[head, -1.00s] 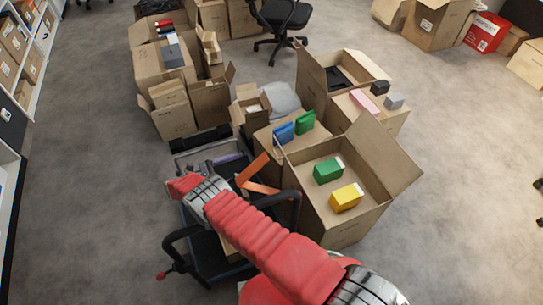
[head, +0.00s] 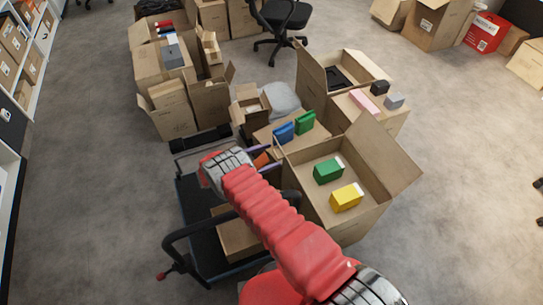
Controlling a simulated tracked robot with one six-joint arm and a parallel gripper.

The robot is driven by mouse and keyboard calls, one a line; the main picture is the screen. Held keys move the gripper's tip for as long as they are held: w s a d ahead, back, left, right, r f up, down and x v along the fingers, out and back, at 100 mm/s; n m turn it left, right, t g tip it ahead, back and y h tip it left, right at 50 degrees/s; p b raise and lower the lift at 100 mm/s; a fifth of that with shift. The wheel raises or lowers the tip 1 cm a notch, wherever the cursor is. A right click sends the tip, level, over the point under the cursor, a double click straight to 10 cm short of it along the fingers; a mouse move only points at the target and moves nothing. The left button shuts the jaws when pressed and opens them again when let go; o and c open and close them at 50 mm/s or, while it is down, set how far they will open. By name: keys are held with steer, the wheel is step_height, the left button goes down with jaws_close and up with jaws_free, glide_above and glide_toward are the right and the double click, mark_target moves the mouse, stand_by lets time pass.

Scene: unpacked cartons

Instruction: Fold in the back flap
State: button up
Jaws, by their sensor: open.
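The open carton (head: 345,228) stands right of centre in the head view. A large flap (head: 385,158) stands up and leans outward along its far right side; it looks like the back flap. A green box (head: 328,171) and a yellow box (head: 346,197) are inside the carton.
A blue box (head: 284,132) and a green box (head: 305,123) lie on a carton behind. A dark cart (head: 190,215) stands at the left with a small carton (head: 238,240) on it. More open cartons crowd the back. The floor (head: 460,200) at the right is clear.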

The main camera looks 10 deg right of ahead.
steer(key=shift+w+d, duration=0.15)
steer(key=shift+d, duration=0.45)
steer(key=shift+c, duration=0.5)
steer(key=c, duration=1.4)
